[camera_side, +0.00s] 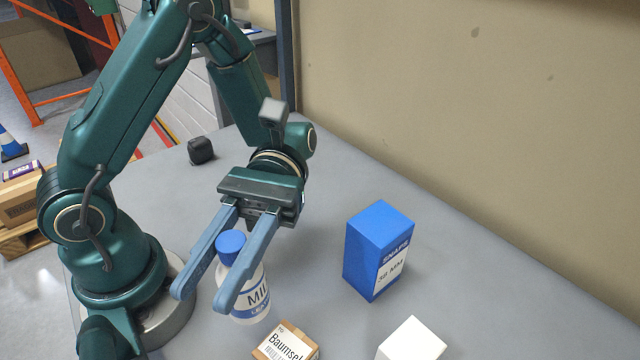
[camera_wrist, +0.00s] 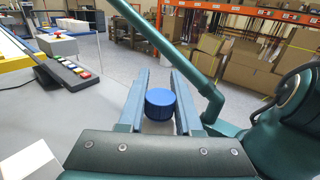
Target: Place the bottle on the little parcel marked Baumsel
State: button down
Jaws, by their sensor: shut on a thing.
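The bottle (camera_side: 250,297) is white with a blue cap and a label that reads MIL in part. It is upright between the two blue fingers of my gripper (camera_side: 204,300), which is shut on it. In the wrist view, its blue cap (camera_wrist: 160,104) sits between the fingers. The little parcel (camera_side: 286,344) is a brown box with a white label reading Baumsel, at the bottom edge of the side view, just right of and nearer than the bottle. Its lower part is cut off. I cannot tell whether the bottle's base touches the table.
A tall blue box (camera_side: 377,250) stands right of my gripper. A white box (camera_side: 412,342) is at the bottom edge, right of the parcel. A small black block (camera_side: 201,150) lies near the back. A button panel (camera_wrist: 68,73) shows in the wrist view. The table between is clear.

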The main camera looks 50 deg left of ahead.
jog(key=w+d+r+n+t+h, duration=0.2)
jog(key=d+r+n+t+h, duration=0.1)
jog(key=d+n+t+h, duration=0.15)
notch_tip(320, 180, down, 8)
jog(key=shift+d+m, duration=0.35)
jog(key=shift+f, duration=0.15)
jog(key=c, duration=0.6)
grip_release()
jog(key=shift+s, duration=0.1)
